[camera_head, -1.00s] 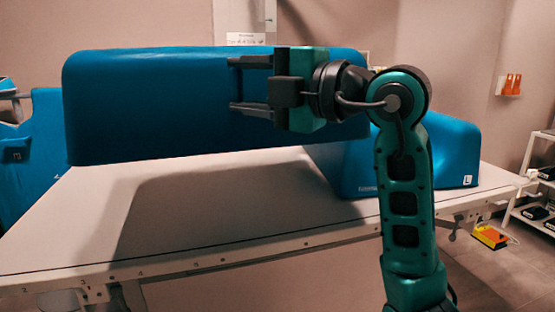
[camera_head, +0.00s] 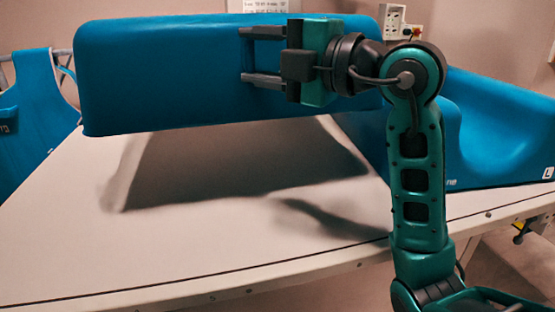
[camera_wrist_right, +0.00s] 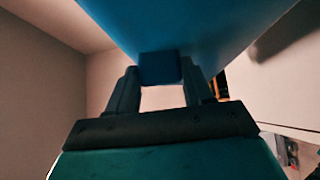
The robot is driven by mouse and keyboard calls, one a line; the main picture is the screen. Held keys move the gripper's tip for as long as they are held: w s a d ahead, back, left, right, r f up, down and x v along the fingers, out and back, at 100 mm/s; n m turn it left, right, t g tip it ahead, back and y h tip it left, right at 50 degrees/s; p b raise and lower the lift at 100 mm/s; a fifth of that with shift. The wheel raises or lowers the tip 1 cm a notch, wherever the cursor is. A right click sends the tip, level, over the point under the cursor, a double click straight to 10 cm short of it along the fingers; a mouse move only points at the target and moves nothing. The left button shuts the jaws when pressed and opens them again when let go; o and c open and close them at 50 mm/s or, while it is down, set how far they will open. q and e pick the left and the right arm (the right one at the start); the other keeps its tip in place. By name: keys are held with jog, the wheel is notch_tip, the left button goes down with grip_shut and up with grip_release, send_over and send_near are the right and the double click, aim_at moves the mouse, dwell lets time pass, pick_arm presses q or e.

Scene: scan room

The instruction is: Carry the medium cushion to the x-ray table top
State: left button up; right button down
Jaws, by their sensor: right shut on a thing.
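The medium cushion (camera_head: 165,75) is a long blue block in the head view, held in the air above the x-ray table top (camera_head: 70,215). Its shadow falls on the pale table top, so it is apart from it. My right gripper (camera_head: 245,55) is shut on the cushion near its right half. In the right wrist view, the fingers (camera_wrist_right: 160,85) grip a small blue part under the cushion (camera_wrist_right: 200,25). The table top also shows in the right wrist view (camera_wrist_right: 295,95). My left gripper is not in view.
A larger blue cushion (camera_head: 500,125) with a curved hollow and an "L" label rests at the right of the table. A wall socket (camera_head: 394,22) is behind. The table's front left is bare.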

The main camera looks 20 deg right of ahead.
notch_tip(320, 180, down, 16)
jog(key=b, duration=0.5)
jog(key=shift+r+b, duration=0.15)
jog(key=shift+b, duration=0.2)
jog(key=c, duration=0.9)
grip_release()
jog(key=shift+f, duration=0.25)
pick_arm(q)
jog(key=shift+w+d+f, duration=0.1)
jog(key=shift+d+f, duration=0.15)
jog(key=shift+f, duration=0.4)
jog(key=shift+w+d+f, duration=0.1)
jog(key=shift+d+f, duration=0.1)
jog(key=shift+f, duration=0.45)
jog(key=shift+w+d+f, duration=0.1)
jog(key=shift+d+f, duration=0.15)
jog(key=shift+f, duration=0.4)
pick_arm(e)
jog(key=o, duration=0.4)
jog(key=shift+r, duration=0.1)
jog(key=shift+o, duration=0.2)
pick_arm(q)
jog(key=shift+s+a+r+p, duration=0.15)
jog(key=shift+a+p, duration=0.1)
jog(key=shift+p, duration=0.35)
pick_arm(e)
jog(key=v, duration=1.2)
